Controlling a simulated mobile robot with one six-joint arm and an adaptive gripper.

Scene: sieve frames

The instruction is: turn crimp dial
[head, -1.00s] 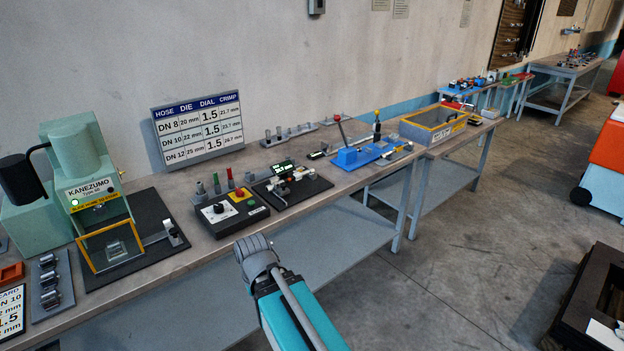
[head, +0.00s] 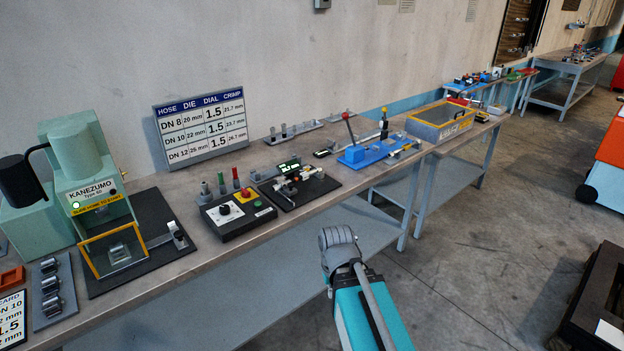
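The crimp dial (head: 224,209) is a small dark knob on a white panel. It sits on the left part of a black control box (head: 240,226) near the front edge of the bench. A red button on a yellow square (head: 246,194) is to its right on the same box. The dial's setting is too small to read. My teal and grey arm shows in front of the bench, right of the box and apart from it. No gripper fingers can be made out.
A green press (head: 85,190) stands left of the box. A wall board (head: 201,127) lists dial 1.5 in each row. A black fixture (head: 299,189) lies right of the box, with a blue lever tool (head: 365,155) beyond.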

